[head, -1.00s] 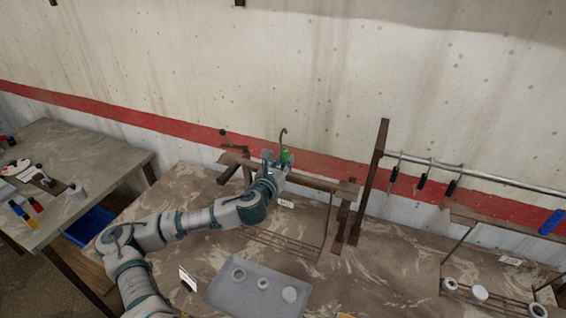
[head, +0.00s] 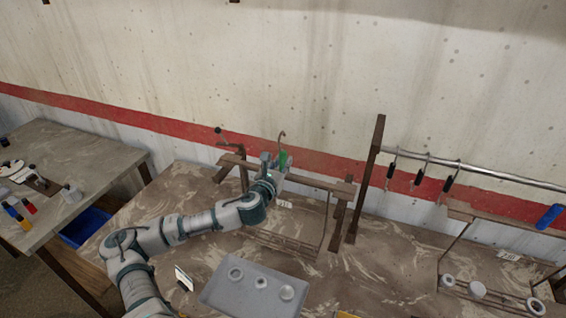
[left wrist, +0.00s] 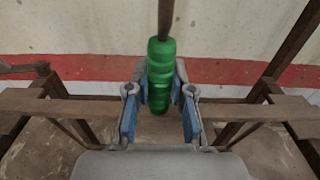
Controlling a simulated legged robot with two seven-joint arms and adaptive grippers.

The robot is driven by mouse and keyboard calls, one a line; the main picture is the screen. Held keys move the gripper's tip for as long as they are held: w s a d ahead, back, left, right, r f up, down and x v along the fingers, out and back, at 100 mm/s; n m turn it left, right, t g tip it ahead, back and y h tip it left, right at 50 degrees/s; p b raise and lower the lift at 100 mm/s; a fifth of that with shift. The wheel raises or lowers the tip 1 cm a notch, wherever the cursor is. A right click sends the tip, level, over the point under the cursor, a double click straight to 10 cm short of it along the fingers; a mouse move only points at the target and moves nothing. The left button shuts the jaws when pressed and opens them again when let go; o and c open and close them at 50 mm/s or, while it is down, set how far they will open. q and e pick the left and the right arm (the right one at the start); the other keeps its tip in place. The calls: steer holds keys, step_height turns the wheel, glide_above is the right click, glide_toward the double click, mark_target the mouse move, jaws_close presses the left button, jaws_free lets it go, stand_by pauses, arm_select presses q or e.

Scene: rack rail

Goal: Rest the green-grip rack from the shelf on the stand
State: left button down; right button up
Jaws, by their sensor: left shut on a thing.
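The rack's green grip (head: 284,158) has a thin brown hook (head: 282,139) rising above it. My left gripper (head: 275,165) is shut on this green grip. In the left wrist view, the grip (left wrist: 160,75) stands upright between the blue-padded fingers (left wrist: 158,115). A brown wooden bar (head: 318,184) runs behind the gripper on both sides, and it also shows in the left wrist view (left wrist: 250,111). A thin upright rod (head: 325,222) and low slats (head: 285,242) show below. I cannot tell how the rack's lower part meets the supports. My right gripper is not in view.
A grey tray (head: 215,293) with several round pieces lies in front. At right, black-handled tools (head: 419,178) hang from a metal rail (head: 505,177) on a brown post (head: 367,182). A blue grip (head: 549,217) and another frame (head: 480,217) stand further right. A side table (head: 95,150) is left.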

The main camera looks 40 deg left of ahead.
arm_select(q)
steer(key=shift+d+r, duration=0.1)
steer(key=shift+r, duration=0.05)
stand_by(0.4)
steer(key=c, duration=0.9)
jaws_free()
steer(key=shift+c, duration=0.2)
steer(key=shift+f, duration=0.2)
steer(key=shift+s+f, duration=0.1)
steer(key=v, duration=0.7)
steer(key=shift+s, duration=0.15)
